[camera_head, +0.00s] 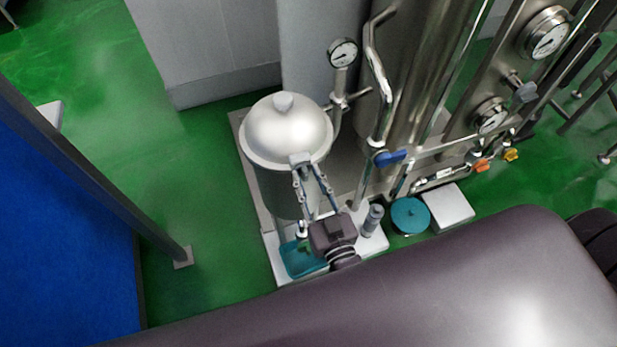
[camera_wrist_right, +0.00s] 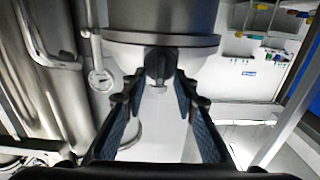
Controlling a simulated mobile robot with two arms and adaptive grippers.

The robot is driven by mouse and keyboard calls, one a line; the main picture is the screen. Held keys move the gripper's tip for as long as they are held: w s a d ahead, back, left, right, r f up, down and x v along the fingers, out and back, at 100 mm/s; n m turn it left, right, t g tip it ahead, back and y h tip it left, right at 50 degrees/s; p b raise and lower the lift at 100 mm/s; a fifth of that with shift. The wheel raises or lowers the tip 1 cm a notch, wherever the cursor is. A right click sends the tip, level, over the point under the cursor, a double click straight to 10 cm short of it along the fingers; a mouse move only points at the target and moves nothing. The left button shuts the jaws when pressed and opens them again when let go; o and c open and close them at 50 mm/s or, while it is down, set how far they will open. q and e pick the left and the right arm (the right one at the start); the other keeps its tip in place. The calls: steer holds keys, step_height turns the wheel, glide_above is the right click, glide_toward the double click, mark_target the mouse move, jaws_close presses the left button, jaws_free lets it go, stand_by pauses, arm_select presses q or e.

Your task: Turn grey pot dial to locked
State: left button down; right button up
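A grey metal pot (camera_head: 283,185) with a shiny domed lid (camera_head: 285,125) stands on a pale base in the head view. Its dial (camera_wrist_right: 159,66) shows as a dark knob on the pot's front rim in the wrist view, with its grip bar roughly upright. My right gripper (camera_head: 307,174) reaches up to the front of the pot in the head view. In the wrist view the fingers of my right gripper (camera_wrist_right: 160,92) are apart, one on each side just below the dial; I cannot tell whether they touch it. My left gripper is not in view.
A steel tank with pipes and a blue-handled valve (camera_head: 390,158) stands right of the pot. A pressure gauge (camera_head: 343,53) rises behind it. A teal tray (camera_head: 300,262), a grey cylinder (camera_head: 373,218) and a teal round container (camera_head: 410,215) sit low near my arm. Green floor is free at left.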

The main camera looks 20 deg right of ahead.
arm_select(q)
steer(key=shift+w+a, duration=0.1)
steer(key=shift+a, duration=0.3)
arm_select(e)
jaws_close()
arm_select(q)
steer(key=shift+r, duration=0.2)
arm_select(e)
steer(key=shift+m, duration=0.4)
steer(key=m+p, duration=0.1)
steer(key=m, duration=0.1)
steer(key=shift+d+m, duration=0.15)
steer(key=shift+m, duration=0.25)
steer(key=m, duration=0.3)
steer(key=m+p, duration=0.1)
steer(key=shift+d+f+m, duration=0.1)
steer(key=shift+d+m, duration=0.15)
steer(key=shift+m, duration=0.05)
steer(key=m, duration=0.4)
steer(key=shift+d+f+b, duration=0.1)
steer(key=shift+f+b, duration=0.15)
steer(key=shift+b, duration=0.05)
arm_select(q)
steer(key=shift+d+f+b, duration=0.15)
steer(key=shift+b, duration=0.55)
arm_select(e)
steer(key=m, duration=0.5)
steer(key=shift+d+f+m, duration=0.1)
steer(key=shift+f+m, duration=0.2)
steer(key=shift+m, duration=0.1)
